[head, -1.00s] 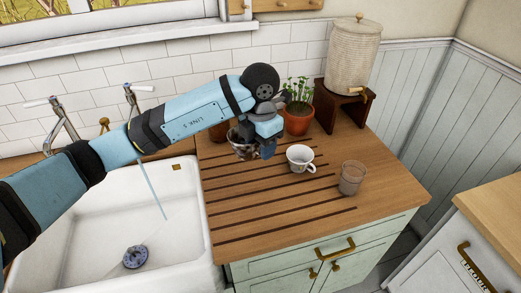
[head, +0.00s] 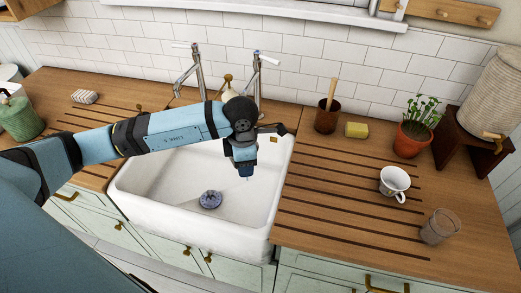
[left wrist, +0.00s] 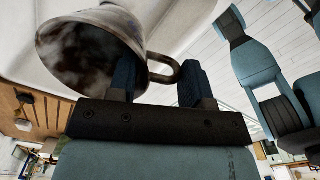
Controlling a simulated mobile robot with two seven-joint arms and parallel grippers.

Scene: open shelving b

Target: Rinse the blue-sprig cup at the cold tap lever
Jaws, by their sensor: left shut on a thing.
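My left gripper (head: 244,168) is over the right part of the white sink (head: 150,200), in front of the right tap. It is shut on the handle of a cup, which shows in the left wrist view (left wrist: 108,18). The left tap (head: 198,70) has a pale lever. My right gripper is not in view.
On the right drainboard (head: 320,215) stand a white cup (head: 394,179), a clear glass (head: 440,226), a potted plant (head: 411,139), a brown pot (head: 326,121) and a yellow sponge (head: 356,130). A blue-grey drain strainer (head: 210,199) lies in the sink.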

